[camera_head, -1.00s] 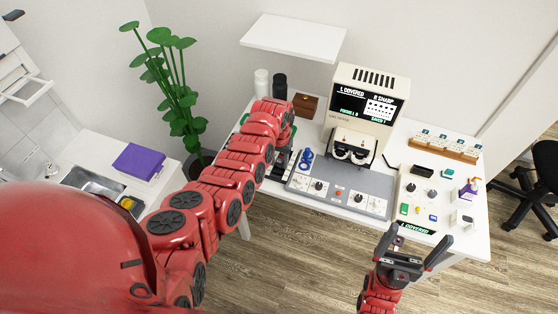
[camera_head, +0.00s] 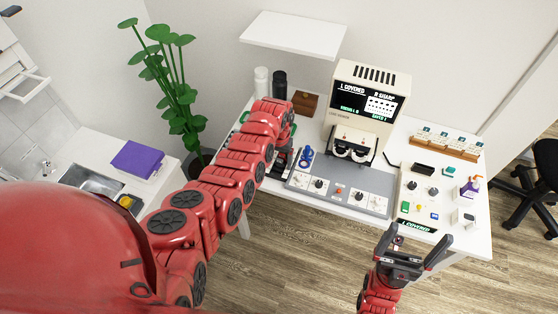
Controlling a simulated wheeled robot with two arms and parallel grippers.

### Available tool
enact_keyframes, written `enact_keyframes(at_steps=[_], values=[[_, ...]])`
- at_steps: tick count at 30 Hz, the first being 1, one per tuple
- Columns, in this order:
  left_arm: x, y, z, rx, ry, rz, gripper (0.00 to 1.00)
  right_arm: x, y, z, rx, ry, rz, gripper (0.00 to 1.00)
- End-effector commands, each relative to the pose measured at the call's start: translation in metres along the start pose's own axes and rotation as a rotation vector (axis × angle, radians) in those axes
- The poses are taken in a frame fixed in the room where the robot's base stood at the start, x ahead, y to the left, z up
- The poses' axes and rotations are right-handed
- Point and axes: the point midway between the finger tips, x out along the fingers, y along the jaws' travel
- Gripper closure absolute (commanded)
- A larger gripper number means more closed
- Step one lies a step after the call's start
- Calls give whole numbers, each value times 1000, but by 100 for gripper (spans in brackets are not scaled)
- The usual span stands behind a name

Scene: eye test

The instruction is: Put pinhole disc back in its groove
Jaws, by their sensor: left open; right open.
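A small blue piece (camera_head: 306,157) stands at the back left of the grey control panel (camera_head: 345,199). It may be the pinhole disc or its holder; it is too small to tell. My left gripper (camera_head: 283,162) is just left of it, mostly hidden by its own arm; I see no contact with the piece. My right gripper (camera_head: 412,252) is open and empty, in front of the table's edge. I cannot make out the groove.
A white shelf (camera_head: 293,36) hangs above. A plant (camera_head: 172,85) stands left.

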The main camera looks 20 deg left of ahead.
Motion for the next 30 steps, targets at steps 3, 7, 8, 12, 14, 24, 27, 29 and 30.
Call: enact_keyframes(at_steps=[3,7,8,12,14,24,27,29,30], values=[[0,0,0,0,0,0,20,0,0,0,0,0,0,0],[-2,0,-1,0,2,0,20,-1,0,0,0,0,0,0],[-4,0,-1,1,2,-1,20,-2,0,0,0,0,0,0],[-15,0,-2,1,5,-2,20,-5,0,1,0,0,0,0],[-21,0,-1,0,1,0,20,-7,0,1,0,0,0,0],[-81,0,-3,-1,10,0,20,-31,-2,5,0,0,0,0],[-112,-2,0,-3,0,2,20,-10,0,2,0,0,0,0],[-124,-2,0,-3,1,1,20,-2,0,0,0,1,0,0],[-129,-1,-1,-1,2,2,20,0,0,0,0,1,0,0]])
